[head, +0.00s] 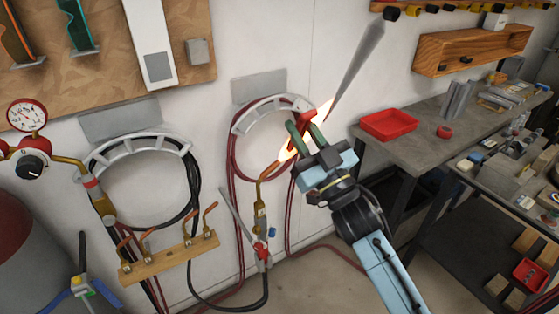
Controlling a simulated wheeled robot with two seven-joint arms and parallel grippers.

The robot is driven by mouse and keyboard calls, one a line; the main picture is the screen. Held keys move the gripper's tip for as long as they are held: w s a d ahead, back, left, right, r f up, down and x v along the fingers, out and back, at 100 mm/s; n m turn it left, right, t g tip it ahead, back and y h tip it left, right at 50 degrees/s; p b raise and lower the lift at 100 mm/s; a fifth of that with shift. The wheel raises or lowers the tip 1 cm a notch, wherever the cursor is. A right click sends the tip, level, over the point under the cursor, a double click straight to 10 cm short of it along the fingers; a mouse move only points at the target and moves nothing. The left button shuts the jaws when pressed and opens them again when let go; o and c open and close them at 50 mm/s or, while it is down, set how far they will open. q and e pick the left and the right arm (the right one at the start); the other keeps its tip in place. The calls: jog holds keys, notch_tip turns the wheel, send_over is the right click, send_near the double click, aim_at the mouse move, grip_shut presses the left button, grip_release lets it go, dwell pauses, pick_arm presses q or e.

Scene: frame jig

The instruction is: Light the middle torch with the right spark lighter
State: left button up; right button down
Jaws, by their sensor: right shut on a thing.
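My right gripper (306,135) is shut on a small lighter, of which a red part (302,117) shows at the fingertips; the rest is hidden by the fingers. A brass torch (260,215) with a curved copper tip stands left of and below the gripper, in front of the wall. An orange-white flame (287,153) shows at its tip, and a bright orange glow (325,108) shows beyond the gripper on the same line. The fingers hide the stretch between. My left gripper is not in view.
Red hose coils on a wall hanger (238,128) behind the gripper. A wooden rack (165,259) with several copper tips stands left. A grey bench (415,150) with a red tray (389,123) is right. A grey tapered shape (360,62), unclear, rises above the glow.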

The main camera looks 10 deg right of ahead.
jog(key=c, duration=1.8)
grip_release()
jog(key=shift+c, duration=0.4)
jog(key=shift+s, duration=0.1)
jog(key=s+d+p, duration=0.2)
jog(key=s, duration=1)
jog(key=shift+s+d+f, duration=0.3)
jog(key=shift+d+f, duration=0.1)
jog(key=shift+f, duration=0.15)
